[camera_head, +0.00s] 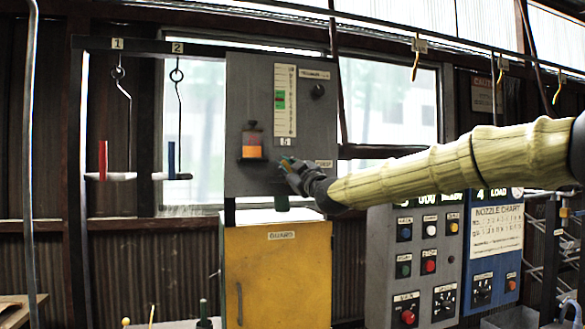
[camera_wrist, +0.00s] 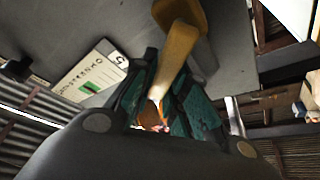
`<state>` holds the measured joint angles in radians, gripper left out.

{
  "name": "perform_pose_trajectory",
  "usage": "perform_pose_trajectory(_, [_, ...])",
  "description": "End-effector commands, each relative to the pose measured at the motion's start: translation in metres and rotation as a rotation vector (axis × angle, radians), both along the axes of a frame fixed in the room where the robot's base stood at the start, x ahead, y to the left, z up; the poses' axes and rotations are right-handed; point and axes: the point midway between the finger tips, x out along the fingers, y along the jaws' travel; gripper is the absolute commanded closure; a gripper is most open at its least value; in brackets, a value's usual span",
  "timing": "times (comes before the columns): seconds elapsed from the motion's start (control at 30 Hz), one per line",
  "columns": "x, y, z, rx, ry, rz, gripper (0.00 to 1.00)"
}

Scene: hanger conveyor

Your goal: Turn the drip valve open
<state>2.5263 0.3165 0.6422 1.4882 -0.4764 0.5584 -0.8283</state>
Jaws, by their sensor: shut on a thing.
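The drip valve shows in the wrist view as a tan-orange lever (camera_wrist: 178,42) standing out from the grey panel. My gripper (camera_wrist: 165,105) has its teal-padded fingers on both sides of the lever, shut on it. In the head view my gripper (camera_head: 287,164) is at the lower middle of the grey panel (camera_head: 255,90), left of a small label partly hidden by my arm. The gripper hides the valve there, so I cannot tell its angle from that view.
A gauge strip (camera_head: 285,88) with a green mark is above my gripper. A jar with orange contents (camera_head: 252,142) sits on a small shelf to the left. A yellow guard cabinet (camera_head: 278,275) is below, and a control box with buttons (camera_head: 417,262) is at right.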

Motion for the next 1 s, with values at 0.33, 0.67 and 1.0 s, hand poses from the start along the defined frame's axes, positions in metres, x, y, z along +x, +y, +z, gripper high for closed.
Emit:
perform_pose_trajectory(0.33, [0.0, 0.0, 0.0, 0.001, 0.0, 0.0, 0.78])
perform_pose_trajectory(0.67, [0.0, 0.0, 0.0, 0.001, 0.0, 0.0, 0.62])
perform_pose_trajectory(1.0, [-0.021, -0.012, -0.007, -0.001, 0.0, 0.001, 0.62])
